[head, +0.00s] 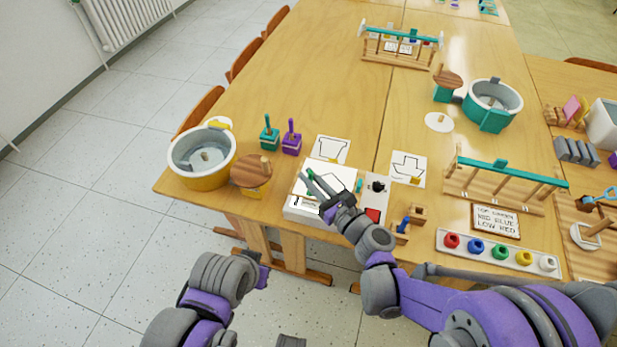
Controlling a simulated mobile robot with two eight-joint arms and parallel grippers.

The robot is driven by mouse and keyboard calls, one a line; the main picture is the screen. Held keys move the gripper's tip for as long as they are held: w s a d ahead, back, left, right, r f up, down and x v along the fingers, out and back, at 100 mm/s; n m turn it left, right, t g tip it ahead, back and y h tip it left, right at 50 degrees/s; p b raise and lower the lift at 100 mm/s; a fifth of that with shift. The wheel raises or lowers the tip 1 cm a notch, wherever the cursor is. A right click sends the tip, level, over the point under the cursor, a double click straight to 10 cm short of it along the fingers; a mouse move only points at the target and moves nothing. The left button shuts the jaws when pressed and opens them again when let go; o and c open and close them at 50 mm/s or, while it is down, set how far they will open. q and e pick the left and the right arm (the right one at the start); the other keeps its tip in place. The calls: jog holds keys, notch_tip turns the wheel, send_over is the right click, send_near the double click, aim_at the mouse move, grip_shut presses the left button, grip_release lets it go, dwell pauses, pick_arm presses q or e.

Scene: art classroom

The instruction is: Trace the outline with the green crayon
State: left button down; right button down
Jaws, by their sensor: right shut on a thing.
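A white sheet with a dark outline (343,174) lies on a white-edged board (296,213) near the table's front edge. My right gripper (309,175) is over the sheet, its long grey fingers pointing to the upper left. It is shut on a small green thing, seemingly the green crayon (311,172), at the fingertips. Whether the crayon's tip touches the sheet cannot be told. The fingers and wrist hide part of the outline.
Two cards with outlines (331,149) (408,168) lie behind the board. A panel with a black knob (378,187) and red button (373,215) adjoins its right. A yellow-and-white pot (201,172) stands left; a wooden rack (505,176) and tray of coloured knobs (497,254) stand right.

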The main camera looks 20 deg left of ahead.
jog(key=shift+d, duration=0.1)
dwell(0.3)
jog(key=shift+d, duration=0.3)
jog(key=shift+d+b, duration=0.3)
jog(key=shift+d, duration=0.2)
dwell(0.5)
jog(key=shift+d, duration=0.2)
jog(key=shift+d+f+b, duration=0.1)
jog(key=shift+d+b, duration=0.2)
jog(key=shift+d, duration=0.35)
dwell(0.4)
jog(key=shift+d, duration=0.2)
dwell(0.3)
jog(key=shift+d, duration=0.2)
jog(key=shift+s+d, duration=0.1)
jog(key=shift+d, duration=0.3)
dwell(0.6)
jog(key=shift+d+b, duration=0.25)
jog(key=shift+b, duration=0.05)
